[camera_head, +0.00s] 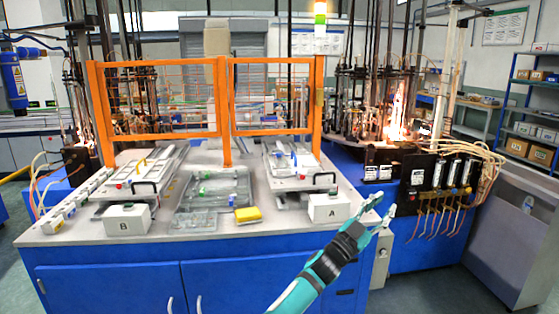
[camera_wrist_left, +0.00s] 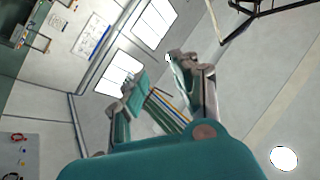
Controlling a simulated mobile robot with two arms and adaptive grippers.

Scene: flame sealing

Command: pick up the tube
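I cannot make out a tube for certain in either view. A clear tray (camera_head: 213,196) with small green and blue pieces sits in the middle of the workbench (camera_head: 160,240). My left gripper (camera_head: 385,204) is beyond the bench's right front corner, to the right of the white box marked A (camera_head: 328,208). Its fingers stand apart with nothing seen between them. In the left wrist view the same gripper (camera_wrist_left: 152,76) also shows spread, empty fingers, with walls and bright panels behind them. My right gripper is in neither view.
An orange mesh guard (camera_head: 224,110) stands across the bench. A white box marked B (camera_head: 127,219) and a yellow block (camera_head: 248,214) lie near the front edge. Burner machines with flames (camera_head: 397,125) and hoses stand at the back right. A grey cabinet (camera_head: 510,235) is far right.

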